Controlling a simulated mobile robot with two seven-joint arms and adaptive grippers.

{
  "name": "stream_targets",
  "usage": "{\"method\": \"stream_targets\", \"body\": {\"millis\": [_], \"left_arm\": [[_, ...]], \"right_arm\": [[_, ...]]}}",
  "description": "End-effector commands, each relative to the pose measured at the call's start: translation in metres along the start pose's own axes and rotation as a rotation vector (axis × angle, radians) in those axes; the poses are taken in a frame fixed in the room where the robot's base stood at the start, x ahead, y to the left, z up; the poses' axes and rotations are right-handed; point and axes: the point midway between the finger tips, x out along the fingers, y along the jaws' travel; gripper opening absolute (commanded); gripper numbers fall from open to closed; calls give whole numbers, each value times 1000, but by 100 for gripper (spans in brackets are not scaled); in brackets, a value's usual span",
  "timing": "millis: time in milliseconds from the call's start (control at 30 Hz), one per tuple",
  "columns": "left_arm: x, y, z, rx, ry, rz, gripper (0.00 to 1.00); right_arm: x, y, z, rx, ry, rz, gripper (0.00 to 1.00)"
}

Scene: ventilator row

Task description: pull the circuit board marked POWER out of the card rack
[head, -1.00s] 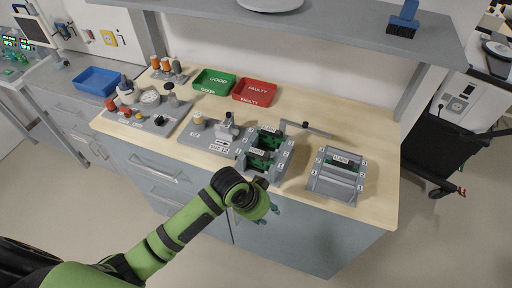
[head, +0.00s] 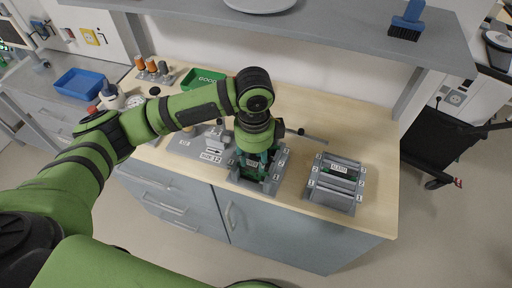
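The grey card rack (head: 278,168) stands near the front edge of the bench, with green circuit boards (head: 253,164) in its slots. A small label shows on a board, but I cannot read POWER on it. My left gripper (head: 254,155) points down over this rack, right at the boards. My wrist hides the rack's rear and the fingertips are hard to make out, so I cannot tell whether they are open or touching a board. A second grey rack (head: 329,197) stands to the right with a labelled board (head: 343,171) in its rear part. My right gripper is not in view.
A grey fixture (head: 215,140) stands just left of the rack. A green bin (head: 203,79) is behind, and a blue bin (head: 79,84) is at the far left. A shelf (head: 330,25) hangs above with a brush (head: 407,22). The bench right of the second rack is clear.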

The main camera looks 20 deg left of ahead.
Motion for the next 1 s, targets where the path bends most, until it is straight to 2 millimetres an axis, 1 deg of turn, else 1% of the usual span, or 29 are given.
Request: {"method": "stream_targets", "body": {"millis": [33,100,300,500,600,700,733,767,800,833,933,967,1000], "left_arm": [[7,2,1,0,-2,6,40],[17,1,0,-2,-1,4,40],[43,0,0,-2,0,1,40],[53,0,0,-1,0,-1,40],[54,0,0,-1,0,-2,40],[53,0,0,-1,0,-2,40],[53,0,0,-1,0,-2,32],[53,0,0,-1,1,-2,20],[53,0,0,-1,1,-2,4],[53,0,0,-1,1,-2,0],[53,0,0,-1,1,-2,0],[53,0,0,-1,1,-2,22],[53,0,0,-1,1,-2,6]], "right_arm": [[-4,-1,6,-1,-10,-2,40],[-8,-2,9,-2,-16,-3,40],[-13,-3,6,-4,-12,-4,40],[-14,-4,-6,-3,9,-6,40],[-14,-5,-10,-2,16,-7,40],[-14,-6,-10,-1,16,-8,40],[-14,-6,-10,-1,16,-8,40],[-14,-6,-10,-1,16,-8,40],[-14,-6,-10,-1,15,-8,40],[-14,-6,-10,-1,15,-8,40],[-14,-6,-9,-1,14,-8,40],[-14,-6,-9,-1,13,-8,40],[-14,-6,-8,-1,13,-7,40]]}}
